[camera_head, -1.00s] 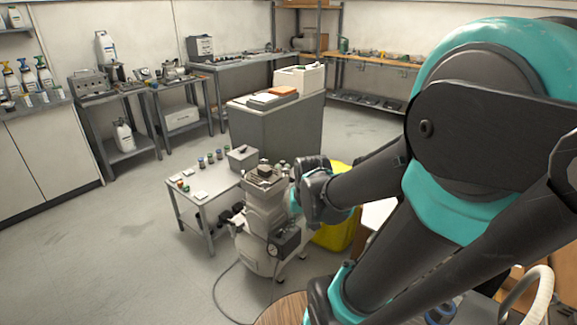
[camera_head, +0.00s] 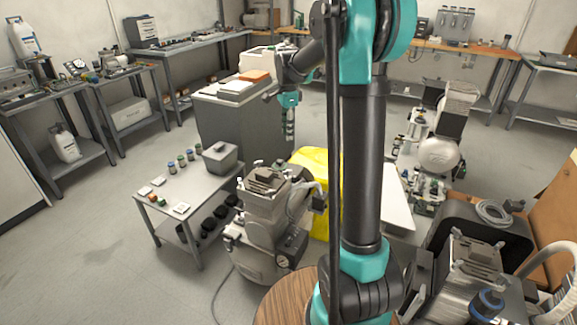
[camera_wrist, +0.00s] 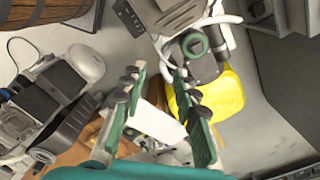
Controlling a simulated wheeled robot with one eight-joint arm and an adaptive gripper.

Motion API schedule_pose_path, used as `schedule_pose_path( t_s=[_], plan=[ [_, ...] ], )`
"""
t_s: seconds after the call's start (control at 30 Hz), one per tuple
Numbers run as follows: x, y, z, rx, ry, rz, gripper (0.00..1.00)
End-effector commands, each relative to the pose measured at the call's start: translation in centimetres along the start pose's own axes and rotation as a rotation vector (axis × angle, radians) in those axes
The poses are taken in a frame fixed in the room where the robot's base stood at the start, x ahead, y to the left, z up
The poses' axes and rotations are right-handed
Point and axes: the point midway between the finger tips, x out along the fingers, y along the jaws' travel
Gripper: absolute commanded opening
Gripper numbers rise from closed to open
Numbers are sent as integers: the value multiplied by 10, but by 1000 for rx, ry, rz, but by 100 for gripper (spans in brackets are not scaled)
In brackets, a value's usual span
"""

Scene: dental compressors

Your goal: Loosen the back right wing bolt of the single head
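A compressor (camera_head: 262,225) with a grey ribbed head (camera_head: 266,185) stands on the floor near the middle of the head view. I cannot tell for certain whether it is the single head. A grey compressor head (camera_wrist: 178,14) shows at the top of that view, beside a round green-rimmed part and a white hose.
A low metal table (camera_head: 190,190) with small jars and a grey box stands left of the compressor. A yellow bin (camera_head: 318,165) is behind it. Other compressors stand at right (camera_head: 470,275) and farther back (camera_head: 440,150). A grey cabinet (camera_head: 225,125) is behind; floor at left is clear.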

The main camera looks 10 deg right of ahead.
Motion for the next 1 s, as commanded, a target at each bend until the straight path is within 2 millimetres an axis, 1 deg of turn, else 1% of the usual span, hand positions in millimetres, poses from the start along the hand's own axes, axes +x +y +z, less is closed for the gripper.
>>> schedule_pose_path(
  t_s=[0.17, 0.7, 0.83, 1.0],
  plan=[
    [26, 0, 0, -1, 0, -1, 30],
    [131, 0, 0, -3, 0, -1, 30],
    [151, 0, 0, -3, 0, -1, 30],
    [165, 0, 0, -3, 0, -1, 30]
  ],
)
